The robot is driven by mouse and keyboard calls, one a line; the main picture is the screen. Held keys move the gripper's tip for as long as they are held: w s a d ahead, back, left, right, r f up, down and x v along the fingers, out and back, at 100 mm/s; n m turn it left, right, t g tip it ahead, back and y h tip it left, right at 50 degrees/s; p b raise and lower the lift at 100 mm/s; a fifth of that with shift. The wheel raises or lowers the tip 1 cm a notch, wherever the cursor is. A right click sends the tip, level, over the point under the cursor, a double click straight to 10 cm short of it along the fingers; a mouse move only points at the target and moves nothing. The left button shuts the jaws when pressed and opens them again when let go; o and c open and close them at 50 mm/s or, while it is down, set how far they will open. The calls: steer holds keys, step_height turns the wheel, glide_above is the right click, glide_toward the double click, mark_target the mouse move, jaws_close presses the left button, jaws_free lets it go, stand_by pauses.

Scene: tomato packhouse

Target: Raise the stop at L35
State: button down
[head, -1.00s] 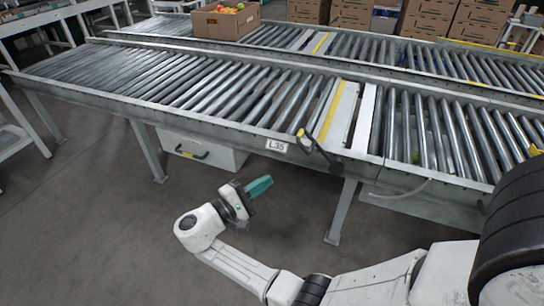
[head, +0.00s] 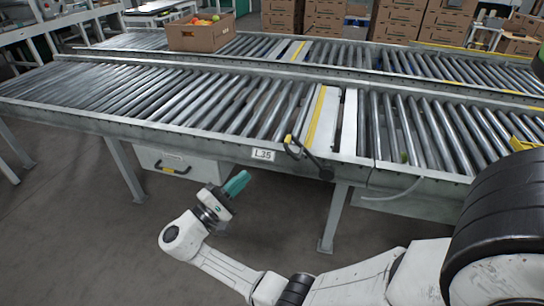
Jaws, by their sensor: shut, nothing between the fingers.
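The L35 label (head: 262,155) is on the near side rail of the roller conveyor. Just right of it a dark lever with a yellow end (head: 289,139) is mounted on the rail and slopes down to the right. Beside the lever, a pale plate with a yellow stripe (head: 317,116) lies across the conveyor between the rollers, looking level with them. My gripper (head: 238,183), with teal fingers, is shut and empty. It is in front of the conveyor, below and left of the lever, apart from it, pointing up and to the right.
A grey box with a black handle (head: 180,165) hangs under the conveyor, left of my gripper. A conveyor leg (head: 333,215) stands to the right. A carton of tomatoes (head: 200,36) sits on the far conveyor line. Open floor lies at the lower left.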

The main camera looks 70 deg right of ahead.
steer(key=s+d+r+b, duration=0.1)
steer(key=s+d+r, duration=0.3)
steer(key=s+d, duration=0.2)
steer(key=shift+d+r, duration=0.25)
steer(key=shift+d, duration=0.45)
steer(key=shift+s, duration=0.1)
